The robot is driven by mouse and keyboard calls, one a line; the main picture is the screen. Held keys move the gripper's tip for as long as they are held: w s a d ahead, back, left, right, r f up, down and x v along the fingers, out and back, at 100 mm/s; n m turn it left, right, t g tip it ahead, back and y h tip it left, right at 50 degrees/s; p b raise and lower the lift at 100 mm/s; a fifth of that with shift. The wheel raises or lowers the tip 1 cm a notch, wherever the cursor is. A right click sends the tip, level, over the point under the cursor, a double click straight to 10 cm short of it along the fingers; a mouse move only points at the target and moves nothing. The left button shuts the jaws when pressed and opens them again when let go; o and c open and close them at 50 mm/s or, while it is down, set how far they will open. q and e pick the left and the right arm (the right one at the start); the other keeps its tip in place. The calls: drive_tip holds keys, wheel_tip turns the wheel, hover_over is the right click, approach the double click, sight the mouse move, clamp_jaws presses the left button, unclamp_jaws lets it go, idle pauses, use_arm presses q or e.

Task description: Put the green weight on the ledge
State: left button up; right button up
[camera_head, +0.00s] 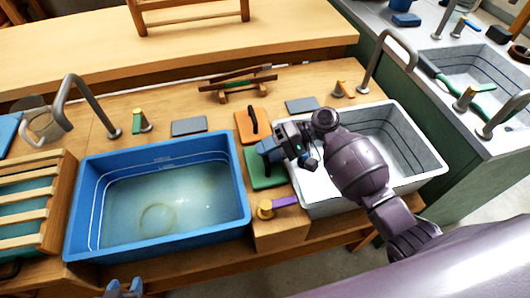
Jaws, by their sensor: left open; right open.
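The green weight (258,180) is a flat green slab lying on the wooden strip between the two basins. My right gripper (267,150) is open, with a blue fingertip over the weight's upper right part. It hides part of the weight, and I cannot tell whether they touch. My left gripper (124,288) shows only its blue fingertips at the bottom edge, open and empty, in front of the blue basin. The long bare wooden surface at the back (180,50) looks like the ledge.
A blue basin (240,200) with water is left of the weight; a white basin (425,165) is right, under my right arm. An orange slab with a black handle (243,128) lies just behind the weight. A purple-handled tap (284,202) is in front. A small wooden rack (238,84) stands further back.

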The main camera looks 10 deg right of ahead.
drive_tip(key=v, duration=1.1)
drive_tip(key=shift+d, duration=0.1)
